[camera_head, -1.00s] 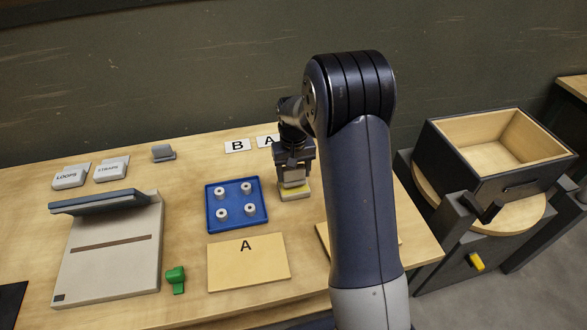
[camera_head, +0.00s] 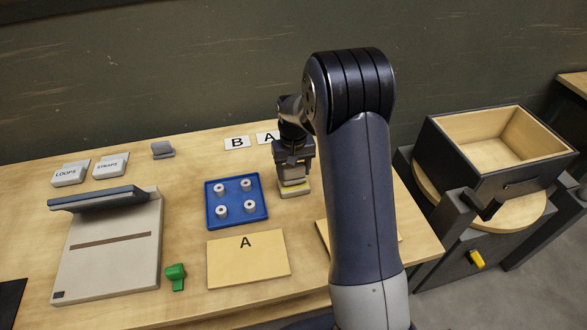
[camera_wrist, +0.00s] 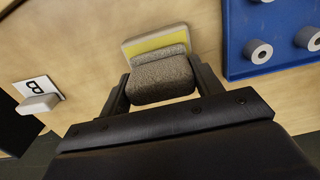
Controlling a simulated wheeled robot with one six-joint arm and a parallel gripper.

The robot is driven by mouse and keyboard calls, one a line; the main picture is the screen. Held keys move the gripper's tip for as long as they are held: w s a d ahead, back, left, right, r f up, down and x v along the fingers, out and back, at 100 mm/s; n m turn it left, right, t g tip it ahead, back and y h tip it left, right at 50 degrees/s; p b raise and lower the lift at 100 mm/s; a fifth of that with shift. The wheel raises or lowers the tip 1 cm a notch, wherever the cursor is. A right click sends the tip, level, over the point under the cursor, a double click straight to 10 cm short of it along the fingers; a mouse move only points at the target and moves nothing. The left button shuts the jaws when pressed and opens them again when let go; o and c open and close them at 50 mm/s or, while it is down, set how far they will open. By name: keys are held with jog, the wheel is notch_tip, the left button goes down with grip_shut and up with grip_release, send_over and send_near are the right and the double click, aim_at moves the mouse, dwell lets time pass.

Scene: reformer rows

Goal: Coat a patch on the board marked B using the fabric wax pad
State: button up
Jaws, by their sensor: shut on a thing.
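My gripper (camera_head: 293,172) is shut on a grey fabric pad (camera_wrist: 162,78), which sits between its two fingers in the wrist view. Right under the pad is a pale block with a yellow top (camera_wrist: 155,42); it also shows under my gripper in the head view (camera_head: 295,193). Whether the pad touches the yellow surface, I cannot tell. A board marked A (camera_head: 248,265) lies at the table's front. A second board (camera_head: 322,238) is mostly hidden behind my arm, and no letter shows on it. A card marked B (camera_head: 237,143) lies at the back, beside a card marked A (camera_head: 266,137).
A blue tray (camera_head: 211,190) with several white rollers lies left of my gripper. A grey device with a lid (camera_head: 110,255), a green piece (camera_head: 176,277) and LOOPS (camera_head: 70,174) and STRAPS (camera_head: 111,165) blocks stand further left. An open crate (camera_head: 490,140) stands right of the table.

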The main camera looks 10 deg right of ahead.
jog(key=shift+f+b, duration=0.3)
jog(key=shift+f, duration=0.2)
dwell(1.1)
jog(key=shift+r+p, duration=2.4)
jog(key=shift+r, duration=1.2)
